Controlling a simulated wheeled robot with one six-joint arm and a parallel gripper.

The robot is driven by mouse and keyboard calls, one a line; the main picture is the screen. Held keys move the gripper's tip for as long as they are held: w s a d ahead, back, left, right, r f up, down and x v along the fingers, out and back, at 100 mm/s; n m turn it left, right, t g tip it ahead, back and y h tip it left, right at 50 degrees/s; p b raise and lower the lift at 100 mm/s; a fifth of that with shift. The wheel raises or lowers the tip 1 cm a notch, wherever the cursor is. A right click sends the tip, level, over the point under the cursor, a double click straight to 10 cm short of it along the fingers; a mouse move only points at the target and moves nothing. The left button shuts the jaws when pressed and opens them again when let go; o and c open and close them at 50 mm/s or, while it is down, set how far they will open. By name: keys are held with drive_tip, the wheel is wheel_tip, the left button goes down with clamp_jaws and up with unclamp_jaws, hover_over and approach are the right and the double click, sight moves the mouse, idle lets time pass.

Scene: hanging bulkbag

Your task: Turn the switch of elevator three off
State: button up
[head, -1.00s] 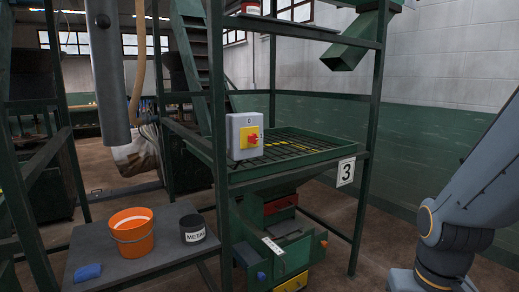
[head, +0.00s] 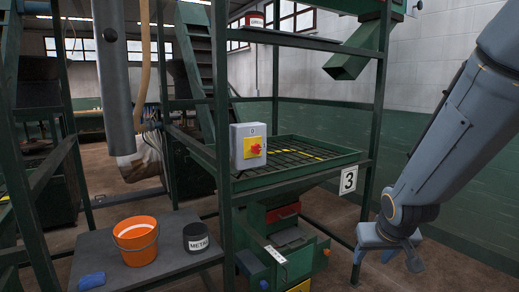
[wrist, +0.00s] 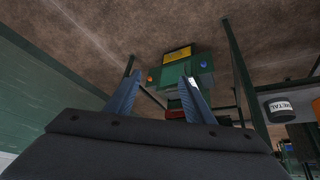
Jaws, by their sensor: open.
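The switch is a grey box (head: 240,136) with a yellow plate and a red knob (head: 256,149), fixed to a green post of the frame in the head view. A "0" mark shows above the plate. The knob's exact angle is too small to tell. A white sign "3" (head: 348,181) hangs on the same frame, to the right. My gripper (head: 387,268) is in the lower right of the head view, pointing down, right of and below the switch and well apart from it. In the wrist view my gripper (wrist: 162,78) is open and empty; the switch does not show there.
An orange bucket (head: 136,240), a "METAL" tin (head: 197,237) and a blue item (head: 92,281) stand on a grey table at lower left. A grey pipe (head: 113,80) hangs at left.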

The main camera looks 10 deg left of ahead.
drive_tip(key=w+a+r+n+t+y+p, duration=0.15)
drive_tip(key=w+a+r+t, duration=0.35)
drive_tip(key=w+a, duration=0.6)
drive_tip(key=n+t+y+p, duration=0.2)
drive_tip(key=n+y, duration=0.4)
drive_tip(key=y, duration=0.5)
approach(258, 150)
drive_tip(key=a, duration=0.1)
drive_tip(key=p+x, duration=0.2)
drive_tip(key=x, duration=0.5)
drive_tip(key=shift+w, duration=0.4)
drive_tip(key=c, duration=1)
